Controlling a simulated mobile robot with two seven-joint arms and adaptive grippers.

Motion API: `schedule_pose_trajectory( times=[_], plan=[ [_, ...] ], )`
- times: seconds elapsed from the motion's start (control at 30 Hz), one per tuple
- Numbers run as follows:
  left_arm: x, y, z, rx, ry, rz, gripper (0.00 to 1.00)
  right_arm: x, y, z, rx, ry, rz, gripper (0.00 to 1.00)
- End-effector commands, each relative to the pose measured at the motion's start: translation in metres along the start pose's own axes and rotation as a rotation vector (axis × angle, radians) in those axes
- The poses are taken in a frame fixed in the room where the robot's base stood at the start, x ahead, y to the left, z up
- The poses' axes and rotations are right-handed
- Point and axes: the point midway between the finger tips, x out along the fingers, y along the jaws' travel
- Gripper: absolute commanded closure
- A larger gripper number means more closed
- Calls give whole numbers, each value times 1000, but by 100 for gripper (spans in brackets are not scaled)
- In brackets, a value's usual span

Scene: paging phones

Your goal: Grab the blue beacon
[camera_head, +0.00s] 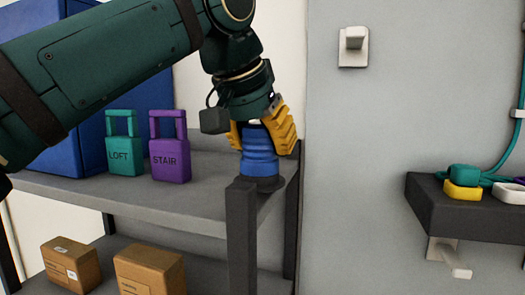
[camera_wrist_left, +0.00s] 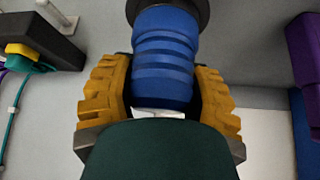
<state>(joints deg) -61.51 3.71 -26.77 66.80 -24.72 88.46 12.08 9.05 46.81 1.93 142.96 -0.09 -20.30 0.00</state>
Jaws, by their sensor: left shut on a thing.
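The blue beacon (camera_head: 259,152) is a ribbed blue cylinder on a dark round base. It stands upright at the right end of the grey shelf's top board, by the front post. My left gripper (camera_head: 264,136) comes down on it from above, its yellow fingers on either side of the beacon's upper part. In the left wrist view the beacon (camera_wrist_left: 165,55) sits between the yellow fingers (camera_wrist_left: 165,100), which are shut on it. The beacon's top is partly hidden by the gripper. My right gripper is in neither view.
A teal LOFT tag (camera_head: 122,155) and a purple STAIR tag (camera_head: 169,160) stand left on the shelf (camera_head: 205,195), before a blue box (camera_head: 55,150). Cardboard boxes (camera_head: 150,272) sit below. A dark wall ledge (camera_head: 450,215) holds coloured pieces at right.

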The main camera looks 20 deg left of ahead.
Motion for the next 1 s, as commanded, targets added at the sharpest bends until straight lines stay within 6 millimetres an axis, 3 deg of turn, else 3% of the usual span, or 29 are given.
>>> schedule_pose_trajectory(
  times=[0.43, 1.0],
  plan=[
    [-51, 0, -34, -3, 3, -1, 92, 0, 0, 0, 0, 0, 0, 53],
    [-70, 0, -45, 0, 1, 1, 92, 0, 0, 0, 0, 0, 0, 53]
  ],
)
